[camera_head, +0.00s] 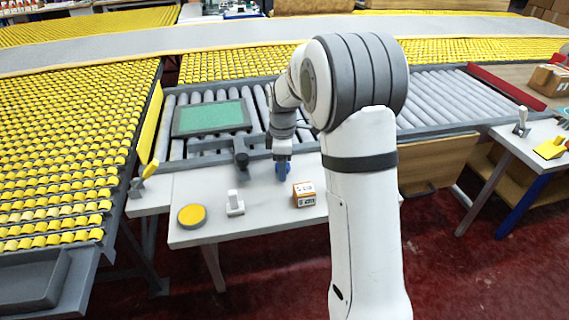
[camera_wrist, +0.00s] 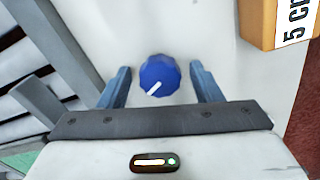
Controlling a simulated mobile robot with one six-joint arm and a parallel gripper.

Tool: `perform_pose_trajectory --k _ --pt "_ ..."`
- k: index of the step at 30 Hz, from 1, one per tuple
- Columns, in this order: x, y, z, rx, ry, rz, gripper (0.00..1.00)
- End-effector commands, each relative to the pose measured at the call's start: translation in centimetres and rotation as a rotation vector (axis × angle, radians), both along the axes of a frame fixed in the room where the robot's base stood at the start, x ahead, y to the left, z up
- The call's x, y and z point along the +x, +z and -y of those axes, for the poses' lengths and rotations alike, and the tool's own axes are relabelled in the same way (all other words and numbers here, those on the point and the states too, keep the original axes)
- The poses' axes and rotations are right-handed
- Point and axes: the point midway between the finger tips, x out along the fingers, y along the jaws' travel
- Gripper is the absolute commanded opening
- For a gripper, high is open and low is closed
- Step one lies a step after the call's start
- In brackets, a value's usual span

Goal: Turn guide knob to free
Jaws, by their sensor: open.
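The guide knob is a blue faceted knob (camera_wrist: 160,76) with a white pointer line on its top. In the wrist view the line points toward the lower left of the picture. My gripper (camera_wrist: 160,84) is open, with one blue-grey finger on each side of the knob and a visible gap on both sides. In the head view the knob (camera_head: 283,168) is a small blue spot on the white table, partly hidden under my gripper (camera_head: 282,160). No label around the knob can be read.
A cardboard box (camera_head: 304,194) marked "5 cm" stands right of the knob; it also shows in the wrist view (camera_wrist: 282,22). A white switch-like block (camera_head: 235,204) and a yellow disc (camera_head: 191,215) sit left. A dark post (camera_head: 241,160) stands close by. Rollers (camera_head: 190,150) lie behind.

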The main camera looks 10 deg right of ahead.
Motion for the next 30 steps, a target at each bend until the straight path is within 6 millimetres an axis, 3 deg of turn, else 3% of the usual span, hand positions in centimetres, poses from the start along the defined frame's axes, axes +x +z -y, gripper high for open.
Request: perform_pose_trajectory --k 18,30 --pt "0.00 0.06 0.66 0.000 -0.005 0.000 0.14" --pt "0.00 0.16 0.11 -0.001 -0.096 0.000 0.14"
